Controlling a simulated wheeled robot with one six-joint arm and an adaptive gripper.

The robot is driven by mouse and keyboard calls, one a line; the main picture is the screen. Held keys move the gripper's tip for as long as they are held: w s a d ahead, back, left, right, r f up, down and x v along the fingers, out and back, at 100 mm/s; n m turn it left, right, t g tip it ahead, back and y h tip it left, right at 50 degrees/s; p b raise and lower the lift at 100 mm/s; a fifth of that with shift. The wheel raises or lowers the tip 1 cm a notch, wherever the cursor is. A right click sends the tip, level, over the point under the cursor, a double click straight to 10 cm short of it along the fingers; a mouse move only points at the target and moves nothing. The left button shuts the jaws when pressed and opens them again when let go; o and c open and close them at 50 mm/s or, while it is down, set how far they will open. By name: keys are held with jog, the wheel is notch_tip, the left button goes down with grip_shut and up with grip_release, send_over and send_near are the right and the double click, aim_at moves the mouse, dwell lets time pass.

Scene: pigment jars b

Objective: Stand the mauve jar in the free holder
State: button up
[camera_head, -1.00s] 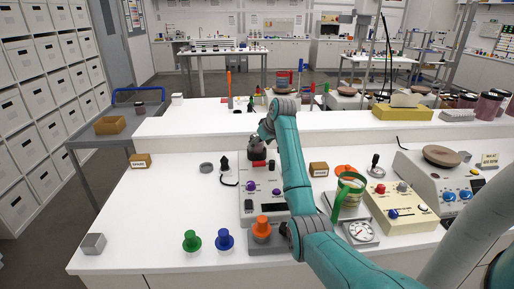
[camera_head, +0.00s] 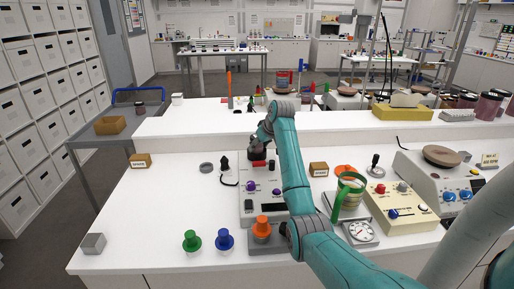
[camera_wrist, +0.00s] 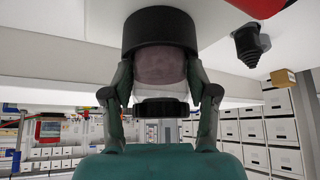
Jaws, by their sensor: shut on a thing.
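The mauve jar (camera_wrist: 160,65) is between the two fingers of my gripper (camera_wrist: 160,84) in the wrist view, which shows the room upside down. Its black lid (camera_wrist: 161,108) faces the palm. A wide black round cup (camera_wrist: 160,32), which looks like a holder, surrounds and hides the jar's far, lower end. I cannot tell whether the jar rests on its bottom. In the head view my gripper (camera_head: 265,134) is above the dark cup (camera_head: 257,152) at the back of the white bench, and the arm hides most of the jar.
A grey panel with purple knobs (camera_head: 251,186) and a red switch (camera_head: 259,163) lies just in front. A raised white shelf (camera_head: 190,122) is behind. The bench's left front is mostly clear.

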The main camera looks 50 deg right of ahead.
jog(key=shift+c, duration=0.9)
jog(key=shift+r, duration=0.9)
jog(key=shift+r, duration=1.3)
